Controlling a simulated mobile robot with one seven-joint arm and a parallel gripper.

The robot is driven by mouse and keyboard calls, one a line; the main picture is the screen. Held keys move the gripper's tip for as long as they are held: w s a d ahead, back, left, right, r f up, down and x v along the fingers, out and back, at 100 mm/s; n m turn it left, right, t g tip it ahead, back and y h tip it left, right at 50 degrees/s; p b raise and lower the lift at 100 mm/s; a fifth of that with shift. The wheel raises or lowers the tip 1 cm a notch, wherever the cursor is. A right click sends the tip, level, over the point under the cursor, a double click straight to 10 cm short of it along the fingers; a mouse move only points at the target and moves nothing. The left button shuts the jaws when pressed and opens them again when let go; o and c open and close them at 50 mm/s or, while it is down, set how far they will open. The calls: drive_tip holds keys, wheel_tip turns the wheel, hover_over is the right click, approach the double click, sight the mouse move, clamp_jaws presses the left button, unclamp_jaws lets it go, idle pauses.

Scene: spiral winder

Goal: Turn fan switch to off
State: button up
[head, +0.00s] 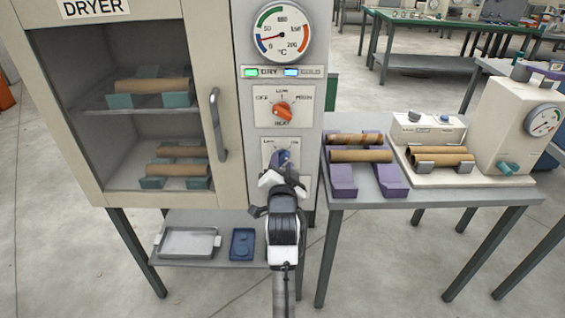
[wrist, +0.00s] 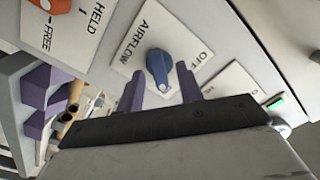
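The fan switch is a blue rotary knob (head: 283,156) on a white plate low on the dryer's front panel, partly hidden by my arm. In the wrist view the blue knob (wrist: 158,68) sits on a plate lettered AIRFLOW, with OFF at the plate's right side. I cannot tell clearly which mark its pointer is on. My gripper (head: 282,174) is in front of this plate. In the wrist view its two purple fingers (wrist: 160,78) are apart and empty, with the knob beyond and between their tips. Contact with the knob cannot be made out.
An orange HEAT knob (head: 282,110) sits just above on the panel, under a dial gauge (head: 279,31). The dryer door's handle (head: 218,124) stands out at left. A table (head: 424,195) with tubes on purple holders stands close at right. A lower shelf holds trays.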

drive_tip(key=shift+w, duration=0.1)
clamp_jaws()
drive_tip(key=shift+n, duration=0.4)
drive_tip(key=n, duration=0.3)
drive_tip(key=shift+n+b, duration=0.3)
drive_tip(key=shift+b, duration=0.1)
drive_tip(key=n, duration=0.3)
drive_tip(key=shift+n, duration=0.3)
drive_tip(key=n+b, duration=0.1)
drive_tip(key=n, duration=0.3)
drive_tip(key=shift+n, duration=1.9)
drive_tip(key=shift+b, duration=0.3)
